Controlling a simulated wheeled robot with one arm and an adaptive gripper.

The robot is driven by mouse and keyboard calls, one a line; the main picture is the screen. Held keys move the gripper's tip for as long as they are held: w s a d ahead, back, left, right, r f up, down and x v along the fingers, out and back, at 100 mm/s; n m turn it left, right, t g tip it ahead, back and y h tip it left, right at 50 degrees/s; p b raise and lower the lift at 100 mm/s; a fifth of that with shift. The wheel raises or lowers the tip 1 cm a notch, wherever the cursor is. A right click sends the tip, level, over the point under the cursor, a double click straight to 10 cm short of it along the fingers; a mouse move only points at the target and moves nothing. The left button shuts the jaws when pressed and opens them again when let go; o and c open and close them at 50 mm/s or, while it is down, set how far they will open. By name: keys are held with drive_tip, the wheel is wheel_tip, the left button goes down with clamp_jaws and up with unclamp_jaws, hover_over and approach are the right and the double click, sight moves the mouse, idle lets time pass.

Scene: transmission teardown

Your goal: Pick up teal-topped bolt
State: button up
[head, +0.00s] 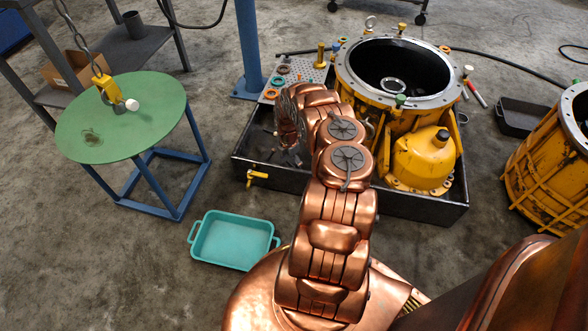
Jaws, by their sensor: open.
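A bolt with a green-teal top (400,100) stands at the front of the flange of the large yellow housing (362,100). Another small bolt with a bluish-green top (335,47) shows at the flange's back left. The picture is too small to tell which of the two is truly teal. My gripper (290,155) hangs at the end of my copper arm, over the left part of the black tray, left of the housing and apart from both bolts. It is open; its fingers are small and dark, and I see nothing between them.
The black tray (425,212) surrounds the housing. A perforated plate (305,68) with rings and a yellow bolt lies behind my arm. A teal bin (232,262) sits on the floor. A green round table (135,105) with a hanging hook stands left. A second yellow housing (540,170) stands right.

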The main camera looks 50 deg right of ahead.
drive_tip(key=shift+f, duration=0.85)
drive_tip(key=c, duration=1)
drive_tip(key=shift+o, duration=0.2)
drive_tip(key=shift+r, duration=0.1)
